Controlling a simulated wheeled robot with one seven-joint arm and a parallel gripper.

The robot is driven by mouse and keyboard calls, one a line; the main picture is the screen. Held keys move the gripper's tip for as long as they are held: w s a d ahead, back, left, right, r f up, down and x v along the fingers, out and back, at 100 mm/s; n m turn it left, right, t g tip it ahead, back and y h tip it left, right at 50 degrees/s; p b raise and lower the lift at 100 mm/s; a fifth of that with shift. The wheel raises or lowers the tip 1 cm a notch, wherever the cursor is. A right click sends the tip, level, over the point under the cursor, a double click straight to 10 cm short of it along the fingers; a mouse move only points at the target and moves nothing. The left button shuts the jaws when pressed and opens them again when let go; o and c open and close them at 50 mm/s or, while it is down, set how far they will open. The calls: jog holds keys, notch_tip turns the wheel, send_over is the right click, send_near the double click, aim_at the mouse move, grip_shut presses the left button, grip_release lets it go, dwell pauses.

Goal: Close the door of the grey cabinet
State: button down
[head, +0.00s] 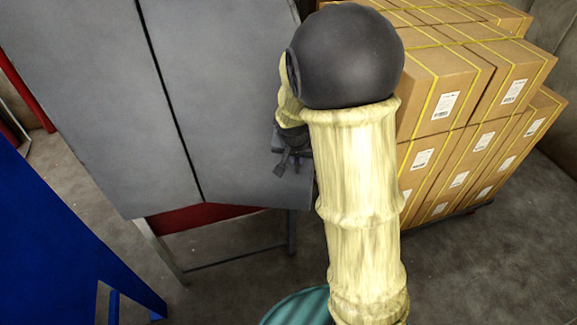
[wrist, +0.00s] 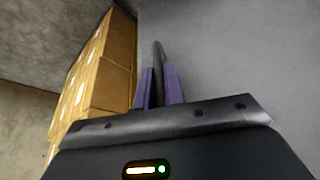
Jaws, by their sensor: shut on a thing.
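The grey cabinet (head: 90,100) stands at the upper left in the head view. Its front shows two grey panels with a narrow dark gap between them. The right door panel (head: 225,100) looks nearly in line with the left one. My gripper (head: 284,160) is at the right panel's lower right, partly hidden by my arm. In the wrist view my gripper (wrist: 158,88) has its two purple fingers close on either side of a thin dark bar, which looks like the door handle (wrist: 158,58). The grey door surface (wrist: 240,60) fills the right side there.
Stacked cardboard boxes (head: 440,90) stand close on the right, beside my arm; they also show in the wrist view (wrist: 105,65). A blue object (head: 60,240) is at the lower left. Bare floor (head: 500,270) lies at the lower right.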

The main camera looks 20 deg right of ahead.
jog(key=w+d+n+y+p, duration=0.1)
jog(key=w+d+n+p, duration=0.1)
jog(key=w, duration=0.4)
jog(key=w+d+n+p, duration=0.1)
jog(key=w+n+p, duration=0.1)
jog(key=w+p, duration=0.2)
jog(key=w, duration=0.3)
jog(key=shift+d+n+y, duration=0.35)
jog(key=shift+n+y, duration=0.05)
jog(key=shift+r, duration=0.15)
jog(key=c, duration=1.5)
grip_release()
jog(key=shift+w, duration=0.25)
jog(key=shift+s+a, duration=0.1)
